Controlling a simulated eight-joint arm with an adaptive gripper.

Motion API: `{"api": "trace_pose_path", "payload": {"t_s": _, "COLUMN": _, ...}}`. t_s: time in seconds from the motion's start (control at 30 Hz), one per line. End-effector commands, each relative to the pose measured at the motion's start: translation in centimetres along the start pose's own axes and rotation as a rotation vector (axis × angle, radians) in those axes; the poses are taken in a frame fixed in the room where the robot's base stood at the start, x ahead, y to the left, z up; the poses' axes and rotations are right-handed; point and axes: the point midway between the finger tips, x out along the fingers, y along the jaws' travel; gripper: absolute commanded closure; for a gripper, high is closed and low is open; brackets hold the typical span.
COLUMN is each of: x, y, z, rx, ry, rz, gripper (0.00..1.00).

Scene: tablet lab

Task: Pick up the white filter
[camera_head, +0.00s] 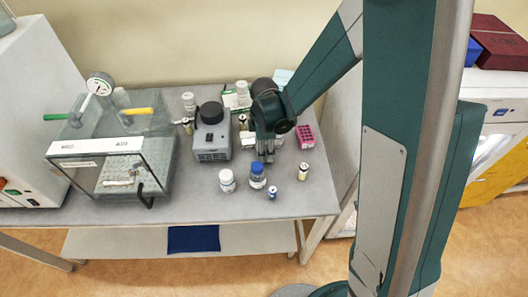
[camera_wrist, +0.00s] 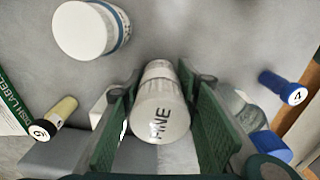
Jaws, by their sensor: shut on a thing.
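The white filter (camera_wrist: 160,118) is a small white cylinder with dark lettering that reads like "FINE". In the wrist view it sits between the two green finger pads of my gripper (camera_wrist: 160,112), which are closed against its sides. In the head view my gripper (camera_head: 265,157) points down over the workbench, behind the blue-capped bottle. The filter cannot be made out there, hidden by the fingers. I cannot tell whether it touches the bench.
A white jar (camera_head: 227,180), a blue-capped bottle (camera_head: 257,176), a small blue vial (camera_head: 272,193) and a black-capped vial (camera_head: 303,171) stand close in front. A grey device (camera_head: 211,142) and a glass box (camera_head: 155,160) are left, a pink rack (camera_head: 305,135) right.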

Motion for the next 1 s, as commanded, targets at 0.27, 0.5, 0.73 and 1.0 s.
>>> {"api": "trace_pose_path", "payload": {"t_s": 0.27, "x": -2.5, "y": -0.1, "z": 0.0, "rx": 0.0, "ry": 0.0, "rz": 0.0, "gripper": 0.83}}
{"api": "trace_pose_path", "payload": {"t_s": 0.5, "x": -5.5, "y": -0.1, "z": 0.0, "rx": 0.0, "ry": 0.0, "rz": 0.0, "gripper": 0.83}}
{"api": "trace_pose_path", "payload": {"t_s": 0.73, "x": -7.9, "y": 0.0, "z": 0.0, "rx": 0.0, "ry": 0.0, "rz": 0.0, "gripper": 0.83}}
{"api": "trace_pose_path", "payload": {"t_s": 1.0, "x": -9.2, "y": -0.1, "z": 0.0, "rx": 0.0, "ry": 0.0, "rz": 0.0, "gripper": 0.83}}
